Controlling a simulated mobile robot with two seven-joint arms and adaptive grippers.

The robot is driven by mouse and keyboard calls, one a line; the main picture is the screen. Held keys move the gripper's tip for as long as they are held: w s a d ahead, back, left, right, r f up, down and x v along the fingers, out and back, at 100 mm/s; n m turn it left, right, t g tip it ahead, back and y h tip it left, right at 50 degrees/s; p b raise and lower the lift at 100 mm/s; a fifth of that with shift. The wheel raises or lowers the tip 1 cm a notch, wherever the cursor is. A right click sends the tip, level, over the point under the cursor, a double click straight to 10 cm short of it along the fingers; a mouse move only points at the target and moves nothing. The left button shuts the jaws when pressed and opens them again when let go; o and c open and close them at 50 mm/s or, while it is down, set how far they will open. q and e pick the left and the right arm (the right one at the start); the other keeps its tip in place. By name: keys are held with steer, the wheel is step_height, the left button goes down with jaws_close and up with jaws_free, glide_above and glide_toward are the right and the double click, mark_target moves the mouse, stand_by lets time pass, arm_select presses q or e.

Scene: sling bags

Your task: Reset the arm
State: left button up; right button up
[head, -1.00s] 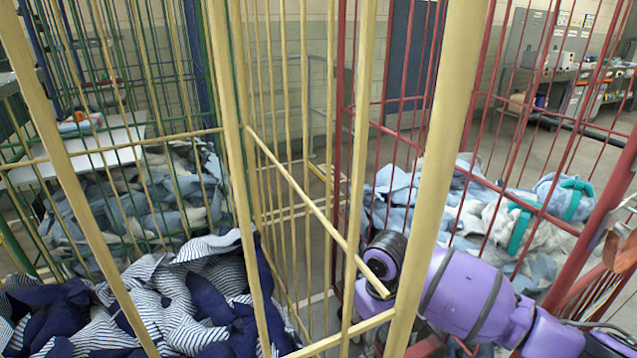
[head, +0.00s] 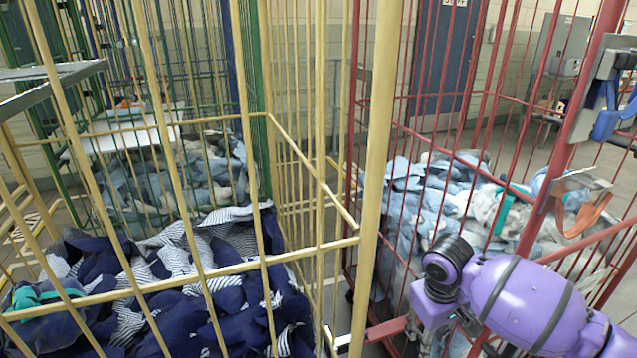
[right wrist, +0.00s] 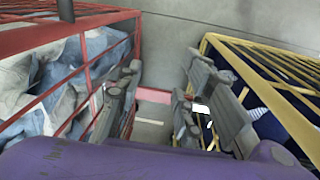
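My purple right arm (head: 520,300) comes in from the lower right of the head view, in front of the red cage. My right gripper (right wrist: 165,105) shows in the right wrist view with its grey fingers spread apart. I see nothing between them but the floor and cage edges behind. The red cage (right wrist: 85,62) is on the left of that view and the yellow cage (right wrist: 262,82) on the right. The gripper's fingertips are hidden in the head view. My left gripper is not in view.
The yellow cage (head: 375,150) holds navy and striped cloth (head: 205,290). The red cage (head: 345,150) holds pale blue and white cloth (head: 425,205). A grey bracket with an orange strap (head: 590,215) and a blue hook (head: 608,122) are at the right.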

steer(key=s+d+f+n+t, duration=0.1)
steer(key=s+d+f, duration=0.3)
steer(key=s+f, duration=0.45)
steer(key=s+d+f+n+t, duration=0.1)
steer(key=s+d+f, duration=0.3)
steer(key=s+f, duration=0.45)
steer(key=s+d+r+n+t+y, duration=0.1)
steer(key=s+d+n, duration=0.25)
steer(key=s, duration=0.85)
steer(key=s+d+r+n+t, duration=0.15)
steer(key=s+d, duration=0.25)
steer(key=s, duration=0.8)
steer(key=a+f+m+t, duration=0.3)
steer(key=a+m, duration=0.6)
steer(key=a, duration=1)
arm_select(q)
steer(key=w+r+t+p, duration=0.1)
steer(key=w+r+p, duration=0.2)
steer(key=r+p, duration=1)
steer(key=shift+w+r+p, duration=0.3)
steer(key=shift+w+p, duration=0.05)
steer(key=shift+p, duration=0.35)
arm_select(e)
steer(key=w+a+r+m, duration=0.1)
steer(key=w+r, duration=0.3)
steer(key=r, duration=0.9)
steer(key=shift+w+r, duration=0.2)
steer(key=shift+r, duration=0.2)
